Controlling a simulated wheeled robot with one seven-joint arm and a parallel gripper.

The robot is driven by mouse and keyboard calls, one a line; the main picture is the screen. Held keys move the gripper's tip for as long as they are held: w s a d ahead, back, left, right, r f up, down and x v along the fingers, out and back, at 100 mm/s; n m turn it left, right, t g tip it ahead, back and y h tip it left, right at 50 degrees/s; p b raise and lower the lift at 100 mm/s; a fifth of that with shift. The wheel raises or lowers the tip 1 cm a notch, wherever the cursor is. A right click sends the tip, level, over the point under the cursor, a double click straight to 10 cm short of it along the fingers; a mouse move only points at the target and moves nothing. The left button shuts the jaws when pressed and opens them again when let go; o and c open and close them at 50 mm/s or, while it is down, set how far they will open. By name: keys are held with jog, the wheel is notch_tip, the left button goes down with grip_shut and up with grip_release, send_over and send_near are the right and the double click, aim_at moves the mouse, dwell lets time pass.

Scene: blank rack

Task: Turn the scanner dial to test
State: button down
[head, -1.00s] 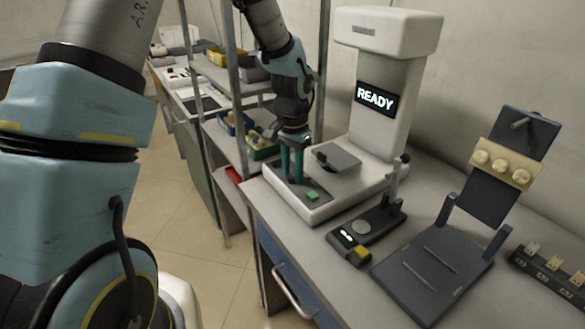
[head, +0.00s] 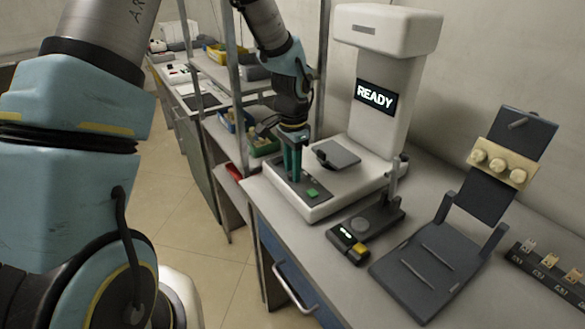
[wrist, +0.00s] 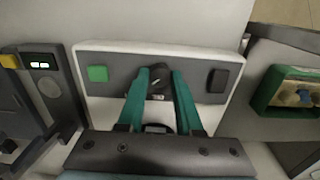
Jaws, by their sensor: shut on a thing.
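The scanner (head: 382,130) is a tall white machine with a READY screen (head: 376,97), standing on the counter. Its dark front panel (wrist: 115,75) carries a green button (wrist: 98,73) at one end and a black block (wrist: 218,80) at the other. The dark dial (wrist: 160,76), with a small white mark, sits between them. My gripper (wrist: 153,90) has its green fingers on either side of the dial and is shut on it. In the head view my gripper (head: 292,176) points down at the panel, and the dial is hidden behind the fingers.
A small black device (head: 366,228) with a yellow button stands right of the scanner. Beyond it is a dark tilted stand (head: 432,268) with a cream block (head: 503,163). A metal shelf post (head: 236,90) stands close left of my arm. A green bin (wrist: 285,92) shows in the wrist view.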

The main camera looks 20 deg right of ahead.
jog(key=c, duration=0.6)
grip_release()
jog(key=shift+r, duration=0.1)
notch_tip(320, 180, up, 11)
jog(key=shift+f+b, duration=0.2)
jog(key=shift+b, duration=0.7)
jog(key=shift+a, duration=0.1)
